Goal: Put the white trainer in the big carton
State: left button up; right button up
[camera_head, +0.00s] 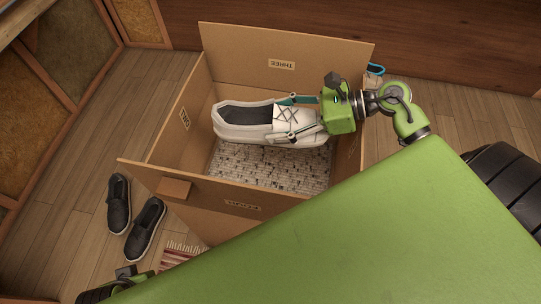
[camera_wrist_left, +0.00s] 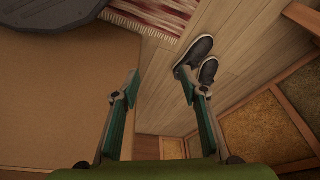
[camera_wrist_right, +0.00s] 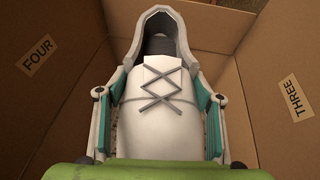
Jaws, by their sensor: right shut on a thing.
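The white trainer (camera_head: 245,131), with a dark inside and grey crossed laces, is held level with its toe to the right in the head view. My right gripper (camera_head: 293,117) is shut across its toe end; the right wrist view shows a finger on each side of the trainer (camera_wrist_right: 158,120). The trainer is over the open big carton (camera_head: 285,48), whose walls surround it in the right wrist view. Patterned carton bottom shows below it; I cannot tell the height between them. My left gripper (camera_wrist_left: 158,90) is open and empty, above the floor beside cardboard.
A panelled wall (camera_head: 70,60) runs along the left.

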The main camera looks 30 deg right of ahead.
notch_tip(320, 180, down, 3)
jog(key=shift+r+b, duration=0.1)
jog(key=shift+b, duration=0.75)
jog(key=shift+f, duration=0.55)
pick_arm(q)
jog(key=v, duration=0.2)
jog(key=shift+s+a+r, duration=0.1)
jog(key=shift+s+r, duration=0.15)
jog(key=shift+r, duration=0.05)
pick_arm(e)
jog(key=o, duration=1.4)
jog(key=shift+o, duration=0.2)
notch_tip(320, 180, up, 10)
jog(key=shift+r, duration=0.1)
